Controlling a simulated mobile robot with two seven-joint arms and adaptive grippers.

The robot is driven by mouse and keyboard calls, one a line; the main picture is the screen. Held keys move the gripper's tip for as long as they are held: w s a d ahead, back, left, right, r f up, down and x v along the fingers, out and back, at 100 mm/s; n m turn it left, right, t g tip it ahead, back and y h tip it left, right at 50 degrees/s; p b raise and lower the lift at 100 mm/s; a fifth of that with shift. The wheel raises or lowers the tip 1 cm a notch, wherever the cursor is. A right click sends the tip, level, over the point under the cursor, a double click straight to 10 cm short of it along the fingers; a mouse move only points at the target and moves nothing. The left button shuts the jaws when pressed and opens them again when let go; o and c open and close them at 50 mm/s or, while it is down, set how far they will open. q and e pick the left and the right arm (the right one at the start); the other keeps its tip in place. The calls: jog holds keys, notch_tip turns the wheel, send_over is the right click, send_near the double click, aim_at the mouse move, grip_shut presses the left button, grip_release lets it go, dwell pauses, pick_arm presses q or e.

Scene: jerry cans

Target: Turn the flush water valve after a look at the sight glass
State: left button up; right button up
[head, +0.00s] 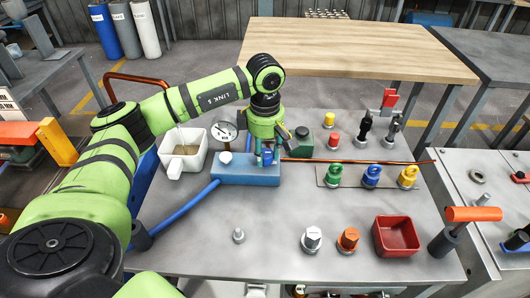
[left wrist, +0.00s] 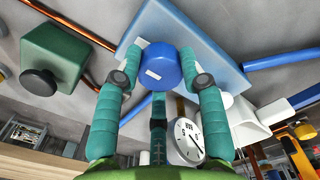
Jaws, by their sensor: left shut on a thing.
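A blue valve block (head: 232,172) sits on the grey bench, with a blue pipe on its left and a copper pipe on its right. My left gripper (head: 266,158) points down over the block's right part. It is shut on a round blue knob (left wrist: 163,70) with a white mark, one finger on each side. In the left wrist view my left gripper (left wrist: 160,62) shows both teal fingers around it. A white dial gauge (head: 224,131) stands behind the block; its dial also shows in the left wrist view (left wrist: 189,140). I cannot make out a sight glass. My right gripper is out of view.
A white open container (head: 182,149) stands left of the block. A green box (head: 303,141) with a black knob is close on the right. Green, blue and yellow ring-topped parts (head: 371,175) and a red tray (head: 396,236) lie further right.

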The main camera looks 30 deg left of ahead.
aim_at(266, 153)
pick_arm(q)
jog(key=shift+d, duration=0.1)
dwell(0.4)
jog(key=o, duration=1.2)
jog(key=shift+c, duration=0.2)
jog(key=shift+r, duration=0.5)
notch_tip(266, 153, up, 11)
